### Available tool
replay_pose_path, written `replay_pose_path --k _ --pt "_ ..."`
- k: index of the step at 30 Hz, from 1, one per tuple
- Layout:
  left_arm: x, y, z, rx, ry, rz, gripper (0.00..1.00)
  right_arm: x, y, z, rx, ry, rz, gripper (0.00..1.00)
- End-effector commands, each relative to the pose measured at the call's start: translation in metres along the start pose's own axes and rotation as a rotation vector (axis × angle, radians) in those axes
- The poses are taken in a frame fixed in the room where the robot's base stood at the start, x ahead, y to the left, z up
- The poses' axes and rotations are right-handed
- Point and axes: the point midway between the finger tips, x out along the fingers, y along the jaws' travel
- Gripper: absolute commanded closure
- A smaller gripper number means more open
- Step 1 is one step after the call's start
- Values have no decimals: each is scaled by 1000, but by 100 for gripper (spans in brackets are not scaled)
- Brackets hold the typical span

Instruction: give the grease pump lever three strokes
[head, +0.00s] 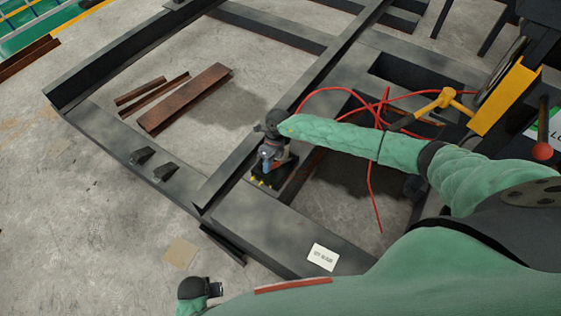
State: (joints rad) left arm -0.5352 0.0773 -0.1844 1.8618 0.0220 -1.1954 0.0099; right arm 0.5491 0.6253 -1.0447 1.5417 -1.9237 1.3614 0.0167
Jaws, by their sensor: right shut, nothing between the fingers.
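A dark lever with a red ball knob (542,150) stands at the right edge, beside a white and green label (556,130) that the frame cuts off. I take it for the grease pump lever; the pump body is not clearly seen. My right gripper (262,182) is well to the left of the lever, pointing down over the dark steel frame. It is shut and empty, with small yellow marks near its tips. Whether its tips touch the frame I cannot tell.
Dark steel beams (330,75) form a frame across the floor. Red hose (372,190) loops beneath my right arm. A yellow bracket (505,95) and a yellow-headed handle (447,97) stand left of the lever. Rusty plates (187,97) lie at left. A white card (323,256) lies in front.

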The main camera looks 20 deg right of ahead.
Motion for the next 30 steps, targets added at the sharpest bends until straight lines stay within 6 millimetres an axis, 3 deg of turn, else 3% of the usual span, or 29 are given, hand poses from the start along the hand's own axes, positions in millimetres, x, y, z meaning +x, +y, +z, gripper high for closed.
replay_pose_path --k 1,30 --pt "-3 0 0 0 0 0 49 -20 -13 3 11 -16 -21 100" --pt "8 0 1 0 0 0 49 3 -7 2 11 -12 -19 100"
